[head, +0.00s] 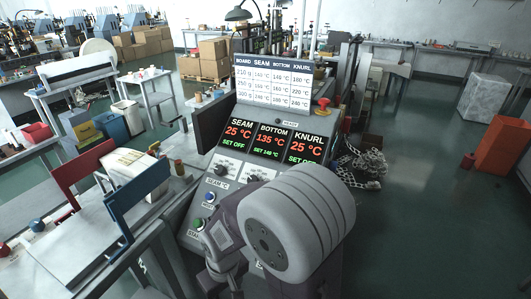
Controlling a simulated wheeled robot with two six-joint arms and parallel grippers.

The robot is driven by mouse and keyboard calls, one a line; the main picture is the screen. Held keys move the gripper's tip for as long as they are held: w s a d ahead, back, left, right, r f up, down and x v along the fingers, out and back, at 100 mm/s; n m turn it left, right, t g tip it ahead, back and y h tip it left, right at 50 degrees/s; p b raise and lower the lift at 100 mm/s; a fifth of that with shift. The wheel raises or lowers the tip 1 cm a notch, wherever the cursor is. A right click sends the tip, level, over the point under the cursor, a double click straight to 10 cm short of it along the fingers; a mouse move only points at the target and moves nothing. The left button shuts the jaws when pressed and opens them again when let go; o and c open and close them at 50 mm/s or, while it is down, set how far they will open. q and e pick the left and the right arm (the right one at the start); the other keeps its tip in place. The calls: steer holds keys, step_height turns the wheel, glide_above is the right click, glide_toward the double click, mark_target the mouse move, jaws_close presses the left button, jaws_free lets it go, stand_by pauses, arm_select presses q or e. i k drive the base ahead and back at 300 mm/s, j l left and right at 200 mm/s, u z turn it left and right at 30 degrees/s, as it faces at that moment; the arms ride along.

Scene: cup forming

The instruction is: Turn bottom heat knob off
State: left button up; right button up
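The control panel (191,229) stands in the middle of the head view, with three lit displays. The bottom display (270,140) reads 135 °C, with a green line that looks like SET 140 °C. The seam display (239,133) and knurl display (305,147) each read 25 °C and SET OFF. The seam knob (221,169) sits below the seam display. The bottom heat knob (253,178) is partly visible beside my arm, its pointer too small to read. My large grey arm covers the panel's lower right. I make out neither gripper's fingers.
A temperature chart (272,81) stands above the displays, with a red emergency button (323,103) at its right. Blue (209,197) and green (198,223) buttons line the panel's left edge. A workbench with red (88,166) and blue (137,192) frames stands left.

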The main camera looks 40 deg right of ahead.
mark_target(253, 178)
steer(key=z, duration=1.55)
